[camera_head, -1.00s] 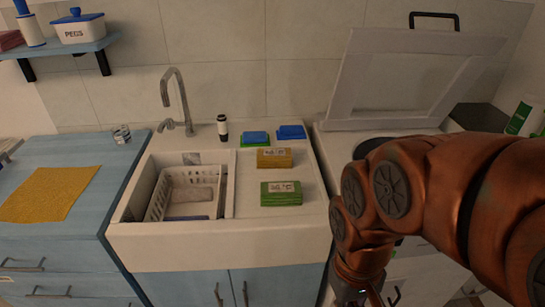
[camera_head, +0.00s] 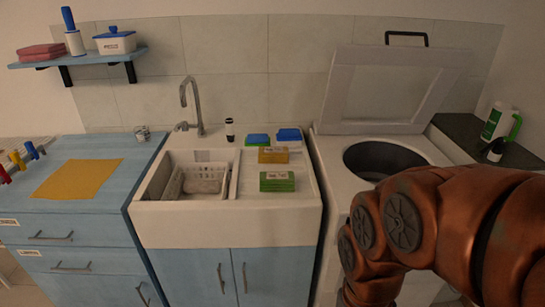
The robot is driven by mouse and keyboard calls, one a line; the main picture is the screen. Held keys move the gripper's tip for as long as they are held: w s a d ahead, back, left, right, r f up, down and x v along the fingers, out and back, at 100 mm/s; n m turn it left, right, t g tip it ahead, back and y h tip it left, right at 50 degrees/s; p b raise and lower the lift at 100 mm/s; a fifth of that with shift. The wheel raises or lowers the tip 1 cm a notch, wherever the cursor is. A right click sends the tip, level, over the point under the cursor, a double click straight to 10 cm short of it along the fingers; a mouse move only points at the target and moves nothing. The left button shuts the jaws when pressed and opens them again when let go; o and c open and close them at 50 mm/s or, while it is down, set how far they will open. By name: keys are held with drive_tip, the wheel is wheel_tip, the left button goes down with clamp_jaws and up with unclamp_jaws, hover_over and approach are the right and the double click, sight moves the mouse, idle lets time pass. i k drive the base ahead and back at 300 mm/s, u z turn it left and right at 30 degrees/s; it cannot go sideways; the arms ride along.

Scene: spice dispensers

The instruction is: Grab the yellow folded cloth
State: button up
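A flat yellow cloth (camera_head: 77,179) lies on the blue counter top (camera_head: 108,205) at the left, left of the sink. Its surface looks smooth and spread out; I cannot tell whether it is folded. My copper-coloured arm fills the lower right, in front of the washing machine, far from the cloth. My gripper is out of the picture, below the lower edge. Nothing touches the cloth.
The white sink (camera_head: 180,222) holds a white basket (camera_head: 176,184). A glass (camera_head: 142,134) stands behind the cloth; colored pegs (camera_head: 31,150) are at far left. The open washer (camera_head: 350,178) is right.

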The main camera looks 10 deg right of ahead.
sight(267, 154)
drive_tip(key=u, duration=0.35)
drive_tip(key=i, duration=1.2)
drive_tip(key=u, duration=0.25)
